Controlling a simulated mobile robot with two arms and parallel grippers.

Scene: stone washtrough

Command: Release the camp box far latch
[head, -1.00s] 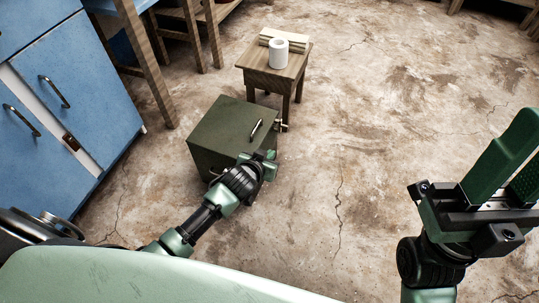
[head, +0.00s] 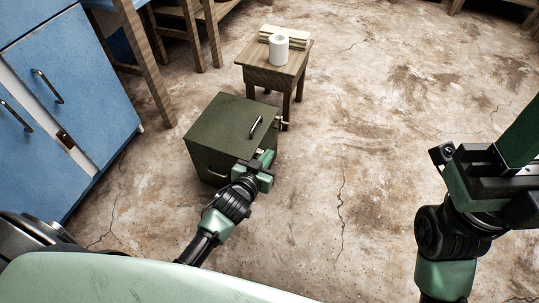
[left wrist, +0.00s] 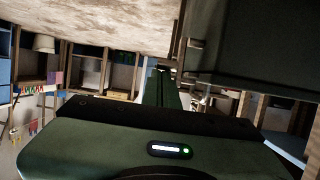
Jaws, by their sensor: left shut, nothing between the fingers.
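The camp box (head: 222,128) is a dark green box on the floor, with a handle on its top. A small pale latch (head: 284,125) sticks out from its right side near the far corner. My left gripper (head: 267,158) is shut and empty beside the box's near right corner, short of that latch. In the left wrist view the shut fingers (left wrist: 163,82) point ahead along the dark box side (left wrist: 265,45), where a small latch-like fitting (left wrist: 196,44) shows. I cannot tell whether they touch the box. My right gripper (head: 510,165) is partly cut off at the right edge.
A small wooden stool (head: 272,74) with a white cup (head: 278,49) and pale slats (head: 286,36) stands close behind the box. A blue cabinet (head: 75,95) stands at the left. The floor right of the box is clear.

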